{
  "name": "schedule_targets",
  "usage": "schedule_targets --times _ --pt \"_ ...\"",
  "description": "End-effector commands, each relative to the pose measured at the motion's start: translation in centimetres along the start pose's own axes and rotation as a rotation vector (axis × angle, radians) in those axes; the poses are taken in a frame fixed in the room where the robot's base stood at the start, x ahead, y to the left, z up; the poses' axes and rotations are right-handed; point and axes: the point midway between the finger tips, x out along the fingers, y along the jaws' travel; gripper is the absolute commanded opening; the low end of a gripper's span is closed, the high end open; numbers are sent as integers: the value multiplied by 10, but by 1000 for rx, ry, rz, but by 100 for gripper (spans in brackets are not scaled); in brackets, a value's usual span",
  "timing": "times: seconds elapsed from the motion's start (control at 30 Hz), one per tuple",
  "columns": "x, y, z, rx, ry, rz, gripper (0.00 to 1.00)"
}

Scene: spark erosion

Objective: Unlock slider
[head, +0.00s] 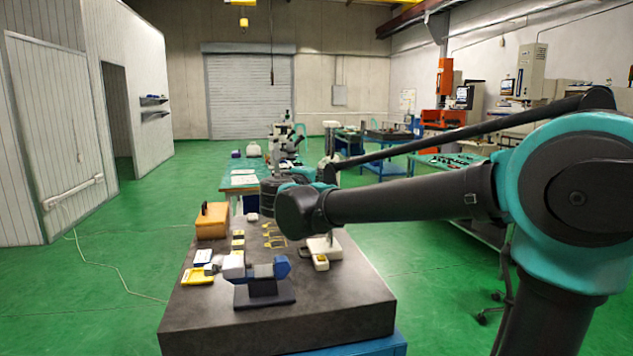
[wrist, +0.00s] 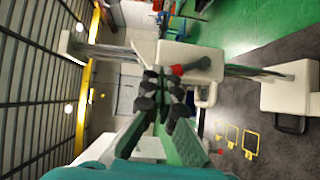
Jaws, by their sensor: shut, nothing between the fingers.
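The slider (wrist: 203,66) is a white block on the metal column of a stand, seen sideways in the wrist view. A dark lever with a red end (wrist: 178,69) sticks out of it. The stand's white base (wrist: 290,88) is at the right of that view.
The dark slab (head: 335,295) also bears a blue and grey fixture (head: 262,285), an orange-brown box (head: 212,221), yellow frames (head: 272,232) and small yellow pieces. A microscope (head: 285,140) stands on the green table behind. Green floor is free left of the slab.

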Motion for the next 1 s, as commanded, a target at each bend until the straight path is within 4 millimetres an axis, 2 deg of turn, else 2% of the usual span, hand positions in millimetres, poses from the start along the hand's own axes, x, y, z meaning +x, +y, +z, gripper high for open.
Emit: schedule_targets --times 0.23,1.0 --pt "6 7 9 136 -1 -97 0" --pt "11 10 15 129 1 -92 0"
